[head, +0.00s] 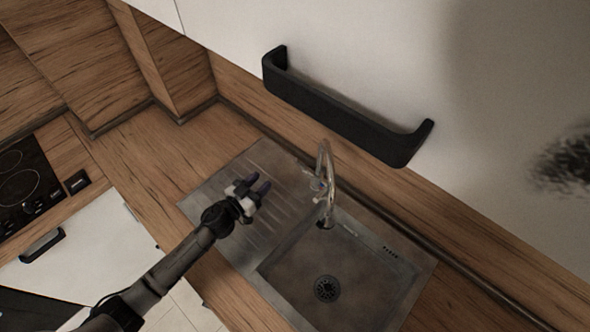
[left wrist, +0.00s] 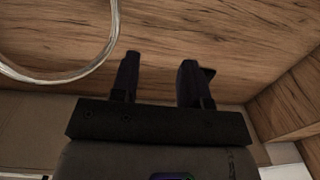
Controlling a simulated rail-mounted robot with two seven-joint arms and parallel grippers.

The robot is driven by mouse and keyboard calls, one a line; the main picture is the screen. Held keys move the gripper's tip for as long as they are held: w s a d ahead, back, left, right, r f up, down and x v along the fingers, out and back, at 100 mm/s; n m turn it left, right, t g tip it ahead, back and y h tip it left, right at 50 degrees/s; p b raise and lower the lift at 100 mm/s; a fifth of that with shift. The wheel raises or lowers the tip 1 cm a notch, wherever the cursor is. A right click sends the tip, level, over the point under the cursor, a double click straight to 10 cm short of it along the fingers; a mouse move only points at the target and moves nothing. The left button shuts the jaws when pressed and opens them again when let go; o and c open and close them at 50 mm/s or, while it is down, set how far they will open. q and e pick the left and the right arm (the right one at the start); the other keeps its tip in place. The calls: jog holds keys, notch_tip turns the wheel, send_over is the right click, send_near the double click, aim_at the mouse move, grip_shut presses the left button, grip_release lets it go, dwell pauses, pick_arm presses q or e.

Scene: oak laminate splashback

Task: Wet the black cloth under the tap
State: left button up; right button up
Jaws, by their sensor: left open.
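The tap (head: 325,185) is a clear or shiny curved spout at the back of the steel sink (head: 410,262). No water stream can be made out. My left gripper (head: 257,185) is above the ribbed drainboard, left of the tap, with its dark fingers apart and nothing between them. In the left wrist view the open fingers (left wrist: 160,68) point toward the wood splashback, and the curved tap spout (left wrist: 108,50) shows at upper left, apart from them. I cannot make out the black cloth in either view. My right gripper is not in view.
A white cupboard with a black handle (head: 340,117) overhangs the sink. A dark fuzzy patch (head: 568,162) at the right edge is unclear. A black hob (head: 20,185) is at far left. The sink bowl looks empty around its drain (head: 326,288).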

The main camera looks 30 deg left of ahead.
aim_at(297, 161)
pick_arm(q)
jog(key=w+d+f+h+b, duration=0.1)
jog(key=w, duration=0.3)
jog(key=w+d+f+m+h+b, duration=0.1)
jog(key=w+d, duration=0.1)
jog(key=w, duration=0.3)
jog(key=w+d+f+m+g+h+b, duration=0.1)
jog(key=w+d+h, duration=0.1)
jog(key=w, duration=0.3)
jog(key=shift+w, duration=0.2)
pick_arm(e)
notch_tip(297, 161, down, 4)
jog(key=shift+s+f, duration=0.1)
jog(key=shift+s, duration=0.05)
pick_arm(q)
jog(key=shift+c, duration=0.3)
grip_shut()
